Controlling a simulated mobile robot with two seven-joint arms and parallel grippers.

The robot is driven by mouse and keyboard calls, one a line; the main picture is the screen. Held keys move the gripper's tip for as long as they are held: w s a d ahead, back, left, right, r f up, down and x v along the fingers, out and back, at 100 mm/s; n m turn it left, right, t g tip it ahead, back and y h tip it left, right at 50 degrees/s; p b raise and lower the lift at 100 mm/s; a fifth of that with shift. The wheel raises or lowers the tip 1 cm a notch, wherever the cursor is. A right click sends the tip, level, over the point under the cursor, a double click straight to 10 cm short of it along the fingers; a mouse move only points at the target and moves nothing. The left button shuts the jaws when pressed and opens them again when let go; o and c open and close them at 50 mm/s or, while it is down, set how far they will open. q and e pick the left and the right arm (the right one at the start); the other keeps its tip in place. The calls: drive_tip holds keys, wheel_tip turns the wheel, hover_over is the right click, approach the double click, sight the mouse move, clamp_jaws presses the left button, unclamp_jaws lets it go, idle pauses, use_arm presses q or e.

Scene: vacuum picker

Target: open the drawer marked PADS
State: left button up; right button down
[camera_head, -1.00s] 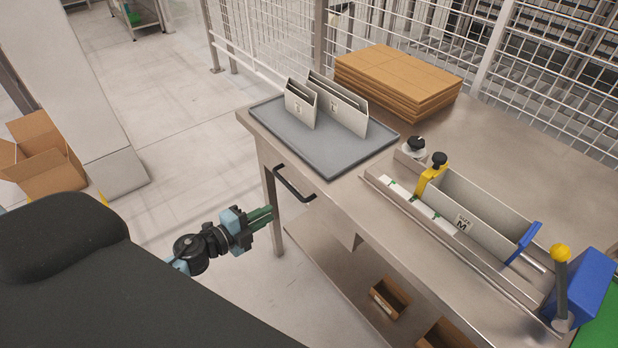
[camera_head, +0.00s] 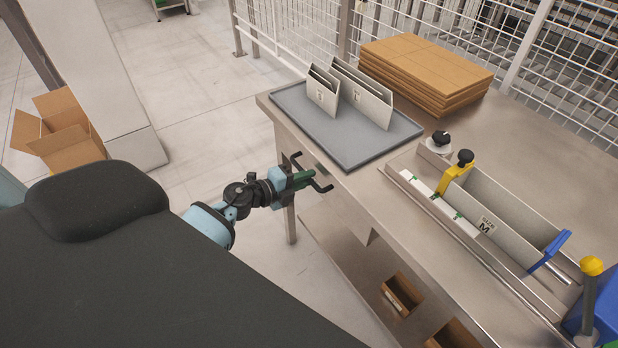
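A dark bar handle (camera_head: 322,187) sticks out from the front of the steel bench, below the grey tray. The drawer front (camera_head: 338,203) behind it looks flush with the bench. No PADS marking is readable from here. My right gripper is out of view.
The grey tray (camera_head: 350,157) on the bench holds two pale cup-marked plates or holders. A cardboard stack (camera_head: 425,70) and a fixture marked M (camera_head: 490,226) stand further right. Small brown boxes (camera_head: 402,294) sit on the lower shelf. Open floor lies left of the bench.

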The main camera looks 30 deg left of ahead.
use_arm(q)
drive_tip(key=shift+w+d+f, duration=0.15)
drive_tip(key=shift+w+d, duration=0.1)
drive_tip(key=shift+w, duration=0.3)
clamp_jaws()
drive_tip(key=shift+s+a, duration=0.1)
drive_tip(key=shift+a, duration=0.05)
